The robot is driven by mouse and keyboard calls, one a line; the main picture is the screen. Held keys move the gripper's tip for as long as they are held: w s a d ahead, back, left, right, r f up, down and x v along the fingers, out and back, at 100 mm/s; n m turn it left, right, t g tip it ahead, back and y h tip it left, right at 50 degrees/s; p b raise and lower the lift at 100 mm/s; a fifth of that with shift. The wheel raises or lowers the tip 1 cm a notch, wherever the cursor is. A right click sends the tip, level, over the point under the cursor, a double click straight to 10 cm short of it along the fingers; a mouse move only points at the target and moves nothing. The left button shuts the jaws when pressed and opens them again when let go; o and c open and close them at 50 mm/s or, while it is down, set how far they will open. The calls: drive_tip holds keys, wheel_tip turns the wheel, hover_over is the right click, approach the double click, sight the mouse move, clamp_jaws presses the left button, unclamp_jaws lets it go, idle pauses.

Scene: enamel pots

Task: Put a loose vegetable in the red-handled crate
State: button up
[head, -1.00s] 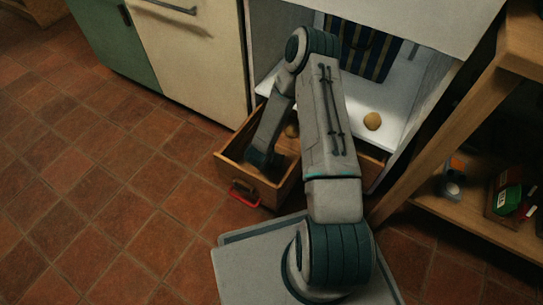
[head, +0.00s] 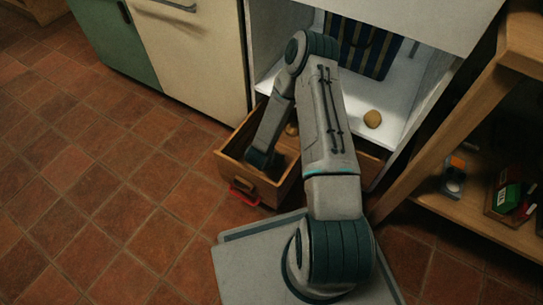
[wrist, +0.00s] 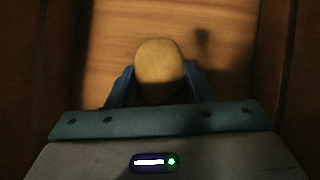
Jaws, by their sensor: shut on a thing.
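The crate (head: 285,189) is an open wooden box on the tiled floor, with a red handle (head: 243,191) on its near side. My gripper (wrist: 159,84) is shut on a tan, potato-like vegetable (wrist: 159,62), with a blue finger on each side of it. In the wrist view bare wooden boards lie beneath it. In the head view my wrist reaches down into the crate and hides the fingers and the held vegetable. Another tan vegetable (head: 291,130) shows in the crate, partly behind my arm. A loose tan vegetable (head: 373,119) lies on the white shelf.
A striped blue and yellow cloth (head: 367,47) hangs at the back of the white compartment. A wooden shelf unit (head: 470,222) with small boxes stands at the right. Cream and green cabinet fronts (head: 190,65) are at the upper left. The floor at left is clear.

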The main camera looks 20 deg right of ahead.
drive_tip(key=o, duration=1.1)
drive_tip(key=p+v, duration=0.3)
drive_tip(key=v, duration=0.3)
drive_tip(key=shift+r, duration=0.2)
drive_tip(key=shift+s+a+r+p, duration=0.2)
drive_tip(key=shift+s+r+p, duration=0.15)
drive_tip(key=shift+r, duration=0.15)
